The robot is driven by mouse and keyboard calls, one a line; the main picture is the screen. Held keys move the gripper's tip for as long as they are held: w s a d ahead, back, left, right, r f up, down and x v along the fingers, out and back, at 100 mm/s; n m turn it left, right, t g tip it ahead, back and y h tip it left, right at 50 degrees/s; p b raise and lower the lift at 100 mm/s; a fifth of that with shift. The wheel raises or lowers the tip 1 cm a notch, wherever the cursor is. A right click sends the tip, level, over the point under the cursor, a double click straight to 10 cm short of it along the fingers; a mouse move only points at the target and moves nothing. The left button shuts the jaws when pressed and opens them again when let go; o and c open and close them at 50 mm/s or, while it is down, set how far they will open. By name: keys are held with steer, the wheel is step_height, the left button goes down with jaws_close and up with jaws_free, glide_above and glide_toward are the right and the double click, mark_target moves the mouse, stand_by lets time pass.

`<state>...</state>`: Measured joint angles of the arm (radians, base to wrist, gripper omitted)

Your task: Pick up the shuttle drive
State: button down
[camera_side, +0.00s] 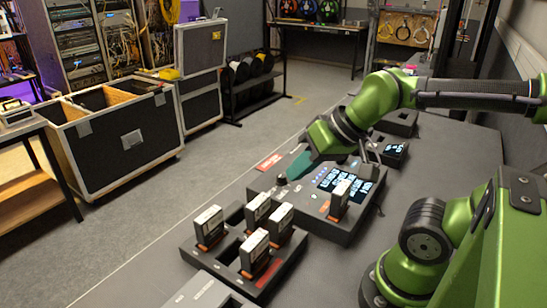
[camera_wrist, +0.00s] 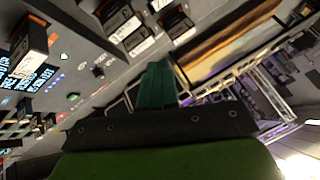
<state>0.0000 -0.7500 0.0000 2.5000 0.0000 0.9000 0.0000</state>
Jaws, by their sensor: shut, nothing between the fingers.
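My gripper (camera_side: 298,166) has teal fingers, shut and empty, above the far left part of the grey console (camera_side: 325,227). In the wrist view its fingers (camera_wrist: 157,84) are pressed together. One drive (camera_side: 340,200), dark with a pale top and orange base, stands upright in the console, and a similar drive shows at the wrist view's left (camera_wrist: 30,48). Several like drives stand in the dark tray (camera_side: 240,280): front left (camera_side: 208,228), back (camera_side: 257,209), right (camera_side: 280,223) and front (camera_side: 254,254). I cannot tell which is the shuttle drive. My fingers are apart from all of them.
The console has lit screens (camera_side: 345,182) and a black knob (camera_side: 281,180). A small device with a lit screen (camera_side: 396,150) and a dark box (camera_side: 398,122) stand farther back on the bench. A grey case (camera_side: 205,291) lies at the front. A large open road case (camera_side: 115,140) stands beyond the bench.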

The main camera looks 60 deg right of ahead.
stand_by(0.3)
jaws_free()
steer(key=n+g+h, duration=0.2)
steer(key=n+g, duration=0.2)
steer(key=g, duration=0.3)
glide_above(340, 200)
steer(key=w+d, duration=0.1)
steer(key=d, duration=0.3)
steer(key=f, duration=1.7)
steer(key=shift+a+f, duration=0.25)
steer(key=shift+f, duration=0.1)
